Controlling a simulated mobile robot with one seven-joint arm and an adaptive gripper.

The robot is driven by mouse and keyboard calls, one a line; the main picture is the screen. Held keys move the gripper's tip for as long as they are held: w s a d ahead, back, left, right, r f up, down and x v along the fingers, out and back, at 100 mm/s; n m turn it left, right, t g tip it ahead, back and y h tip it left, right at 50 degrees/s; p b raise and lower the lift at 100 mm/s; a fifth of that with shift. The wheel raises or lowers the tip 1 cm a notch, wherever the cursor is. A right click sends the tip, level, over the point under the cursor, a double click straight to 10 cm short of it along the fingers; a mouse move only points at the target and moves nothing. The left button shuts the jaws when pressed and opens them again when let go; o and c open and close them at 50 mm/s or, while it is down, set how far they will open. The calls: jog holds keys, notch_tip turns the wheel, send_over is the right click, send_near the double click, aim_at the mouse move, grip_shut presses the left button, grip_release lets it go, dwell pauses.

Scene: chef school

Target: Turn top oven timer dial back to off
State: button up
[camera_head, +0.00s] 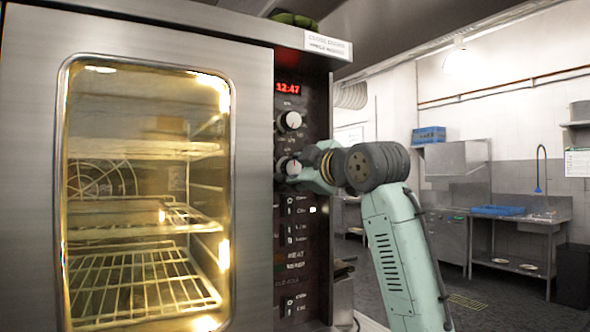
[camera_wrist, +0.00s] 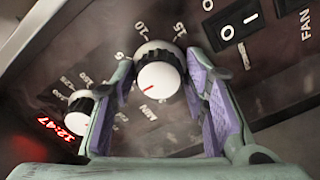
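The oven's control panel (camera_head: 300,235) holds two white-faced dials, one above the other. The lower dial (camera_head: 290,167) is the timer dial, with 10 and 15 readable beside it in the wrist view (camera_wrist: 159,80). Its red pointer line slants to the lower left in that view. My gripper (camera_head: 297,168) is at this dial. In the wrist view its purple-padded fingers (camera_wrist: 160,70) stand either side of the knob, apart, with narrow gaps seeming to show. Contact is hard to judge.
The upper dial (camera_head: 290,121) sits close above, below the red 12:47 clock (camera_head: 288,87). Black rocker switches (camera_wrist: 238,22) lie beside the timer dial. The lit oven's glass door (camera_head: 145,200) is shut at left. A sink counter (camera_head: 520,215) stands far right, with open floor before it.

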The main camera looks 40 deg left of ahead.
jog(key=shift+o, duration=1.2)
jog(key=v, duration=1.2)
